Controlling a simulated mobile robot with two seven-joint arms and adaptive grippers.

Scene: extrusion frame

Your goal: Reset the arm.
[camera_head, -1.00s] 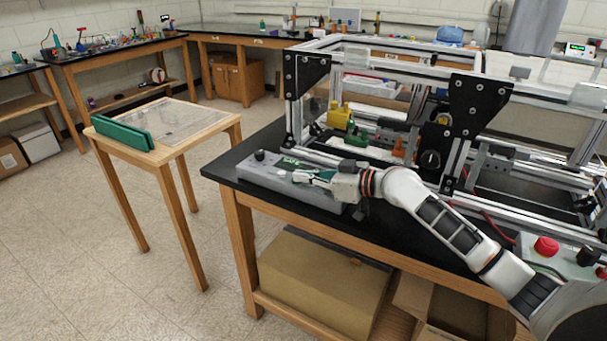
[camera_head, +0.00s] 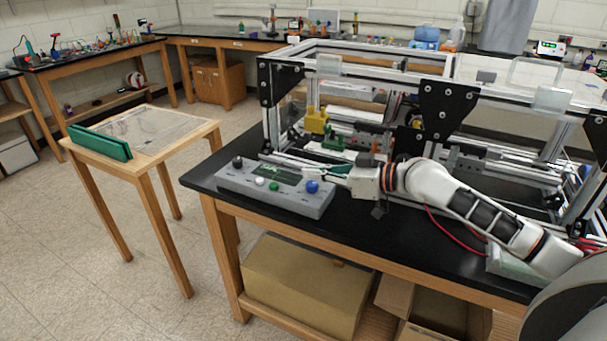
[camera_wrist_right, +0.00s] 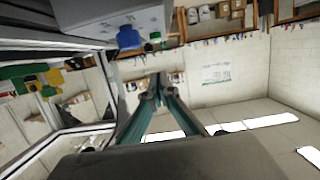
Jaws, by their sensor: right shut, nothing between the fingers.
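My right arm (camera_head: 445,188) reaches in from the right across the black bench. Its right gripper (camera_head: 306,171) has teal fingers pointing left, at the back right edge of the grey control box as seen in the head view. The fingers are shut with nothing between them; in the right wrist view the gripper (camera_wrist_right: 154,98) shows its tips together. The grey control box (camera_head: 315,205) has a dark knob, a small screen, and white, green and blue buttons. The blue button (camera_head: 312,187) is clear of the fingers, and also shows in the right wrist view (camera_wrist_right: 129,38). My left gripper is not in view.
The aluminium extrusion frame (camera_head: 350,56) with black corner plates stands on the bench just behind my arm. Red cables (camera_head: 442,228) lie near the arm. A small wooden table (camera_head: 203,132) with a green holder (camera_head: 99,142) stands left, with open floor around it.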

